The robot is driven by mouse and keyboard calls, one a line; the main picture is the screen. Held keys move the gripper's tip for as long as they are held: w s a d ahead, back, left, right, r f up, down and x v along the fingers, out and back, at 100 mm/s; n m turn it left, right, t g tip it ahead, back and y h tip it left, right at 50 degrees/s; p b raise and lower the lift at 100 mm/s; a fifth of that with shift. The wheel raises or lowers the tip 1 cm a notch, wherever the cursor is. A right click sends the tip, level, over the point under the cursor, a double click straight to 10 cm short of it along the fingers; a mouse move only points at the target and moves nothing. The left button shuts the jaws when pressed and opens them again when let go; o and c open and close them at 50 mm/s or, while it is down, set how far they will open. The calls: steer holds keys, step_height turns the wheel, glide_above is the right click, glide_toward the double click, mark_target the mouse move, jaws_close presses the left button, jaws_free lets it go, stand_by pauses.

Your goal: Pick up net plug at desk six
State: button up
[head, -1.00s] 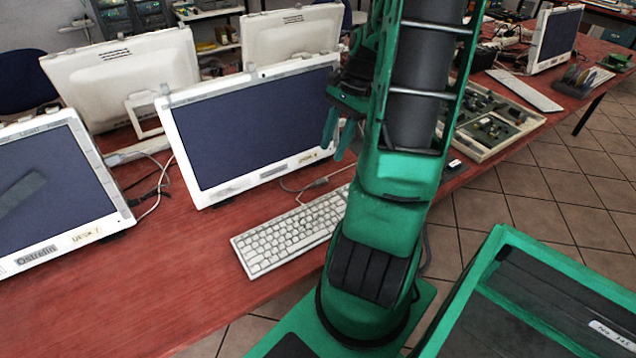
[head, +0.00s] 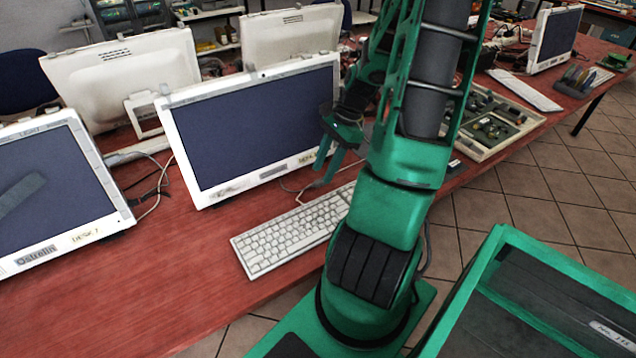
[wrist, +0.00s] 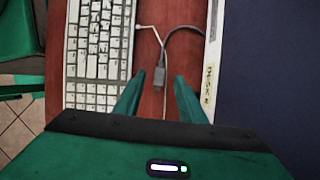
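A dark grey plug (wrist: 159,76) on a grey cable lies on the red desk in the wrist view, between the keyboard (wrist: 98,50) and the monitor's white lower frame (wrist: 212,60). That frame carries a desk label, too blurred to read surely. My gripper (wrist: 160,78) is open and empty, with one green finger on each side of the plug in the picture. It appears to be above the plug; the height gap is hard to judge. In the head view my gripper (head: 328,165) is low in front of the middle monitor (head: 255,125) and hides the plug there.
The left monitor (head: 60,190) reads desk 7. Loose cables (head: 158,190) lie between the two monitors. A parts tray (head: 490,125) sits to the right beyond my arm. The red desk (head: 190,270) is bare at front left.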

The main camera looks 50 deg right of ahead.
steer(key=shift+x, duration=1.4)
steer(key=shift+c, duration=0.3)
jaws_close()
steer(key=shift+r, duration=0.15)
steer(key=shift+r, duration=0.5)
steer(key=r, duration=0.3)
steer(key=shift+a+r, duration=0.15)
steer(key=shift+a, duration=0.2)
steer(key=a+r, duration=0.6)
steer(key=a, duration=0.5)
steer(key=shift+r, duration=0.2)
